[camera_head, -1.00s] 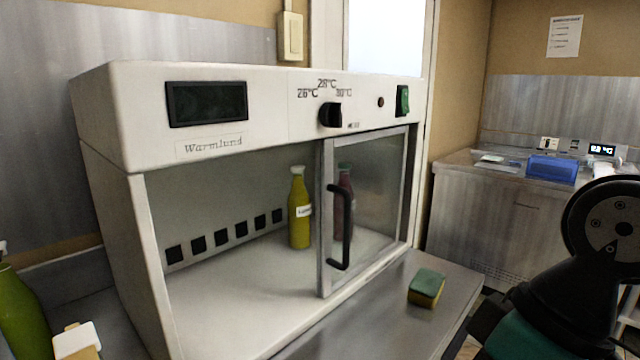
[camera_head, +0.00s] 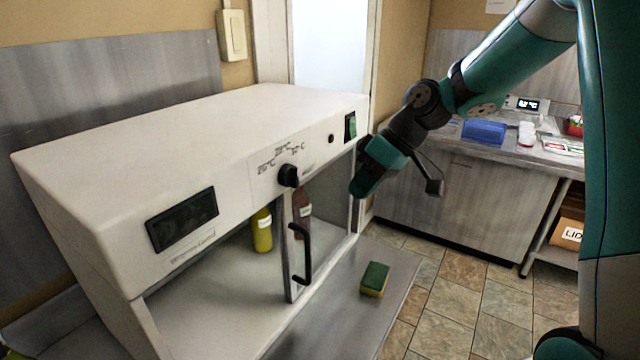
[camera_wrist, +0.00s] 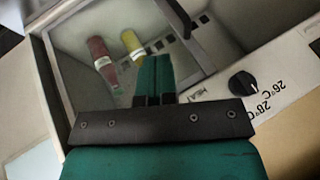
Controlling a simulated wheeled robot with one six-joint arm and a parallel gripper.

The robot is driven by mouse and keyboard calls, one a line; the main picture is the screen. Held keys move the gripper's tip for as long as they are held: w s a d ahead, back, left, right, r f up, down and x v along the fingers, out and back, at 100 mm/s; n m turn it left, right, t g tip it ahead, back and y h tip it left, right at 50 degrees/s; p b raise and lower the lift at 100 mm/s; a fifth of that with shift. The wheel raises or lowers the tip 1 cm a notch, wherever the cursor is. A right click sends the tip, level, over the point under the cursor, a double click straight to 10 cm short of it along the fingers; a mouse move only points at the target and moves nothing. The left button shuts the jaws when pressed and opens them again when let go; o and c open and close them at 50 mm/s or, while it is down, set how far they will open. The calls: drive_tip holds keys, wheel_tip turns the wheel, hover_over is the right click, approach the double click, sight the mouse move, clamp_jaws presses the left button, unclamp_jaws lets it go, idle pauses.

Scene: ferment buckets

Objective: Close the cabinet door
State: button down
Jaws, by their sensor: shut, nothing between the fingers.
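The white cabinet (camera_head: 200,140) stands on a steel bench with its left half open. Its door (camera_head: 289,240), a glass panel in a grey frame, covers the right half. A black bar handle (camera_head: 304,252) is on the door's left edge. My gripper (camera_head: 362,190) is shut and empty, in front of the cabinet's right end, to the right of the handle and apart from it. In the wrist view the shut teal fingers (camera_wrist: 153,76) point towards the cabinet front. A yellow bottle (camera_head: 262,230) and a dark red bottle (camera_head: 303,210) stand inside.
A green and yellow sponge (camera_head: 374,279) lies on the steel bench (camera_head: 330,325) in front of the cabinet. A black knob (camera_head: 289,175) sticks out above the door. A blue box (camera_head: 484,131) is on the counter behind. Tiled floor is free at right.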

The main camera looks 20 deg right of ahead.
drive_tip(key=a+r+p+x, duration=0.1)
drive_tip(key=p+x, duration=0.4)
drive_tip(key=x, duration=0.5)
drive_tip(key=shift+a+p, duration=0.4)
drive_tip(key=shift+a, duration=0.05)
drive_tip(key=shift+f, duration=0.15)
